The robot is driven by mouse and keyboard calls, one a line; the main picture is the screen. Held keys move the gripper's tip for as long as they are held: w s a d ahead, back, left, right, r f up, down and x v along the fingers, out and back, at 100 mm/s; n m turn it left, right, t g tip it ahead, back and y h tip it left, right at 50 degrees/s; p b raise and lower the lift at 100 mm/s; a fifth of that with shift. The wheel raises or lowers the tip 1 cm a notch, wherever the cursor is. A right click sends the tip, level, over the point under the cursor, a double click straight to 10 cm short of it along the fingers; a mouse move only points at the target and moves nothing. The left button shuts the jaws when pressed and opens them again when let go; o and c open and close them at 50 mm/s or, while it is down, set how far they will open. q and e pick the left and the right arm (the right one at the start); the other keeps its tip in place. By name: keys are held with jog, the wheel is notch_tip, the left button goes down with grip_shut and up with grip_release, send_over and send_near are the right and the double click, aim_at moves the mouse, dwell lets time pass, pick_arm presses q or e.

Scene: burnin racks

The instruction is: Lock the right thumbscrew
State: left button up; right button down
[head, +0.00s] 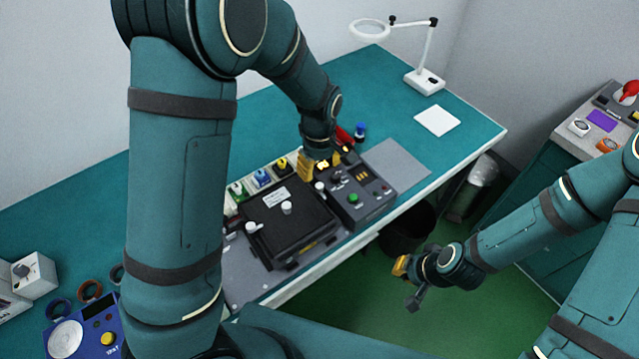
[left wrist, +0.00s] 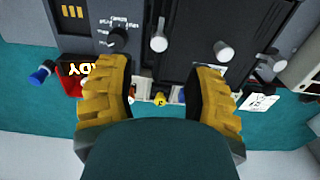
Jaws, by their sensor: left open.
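The black fixture (head: 283,238) with a closed lid lies on the bench and also shows in the left wrist view (left wrist: 200,20). The right thumbscrew (head: 320,187), a light grey knob, stands at its right side beside the control box; in the left wrist view it (left wrist: 159,42) appears ahead of the space between my fingers. My left gripper (head: 319,168) is open and empty, with yellow fingers (left wrist: 160,85) apart, just behind the right thumbscrew. Contact is not visible. My right gripper (head: 407,283) hangs away from the bench; its finger opening is unclear.
The lid's centre knob (head: 286,208) and a left thumbscrew (head: 251,227) are nearby. The control box (head: 362,200) with a green button adjoins the fixture. Several small coloured items, including a yellow one (head: 282,164), line the back. A grey mat (head: 398,160) lies clear at right.

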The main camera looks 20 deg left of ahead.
aim_at(319, 185)
pick_arm(q)
notch_tip(319, 185, down, 8)
jog(key=shift+w+r, duration=0.1)
dwell(0.4)
grip_shut()
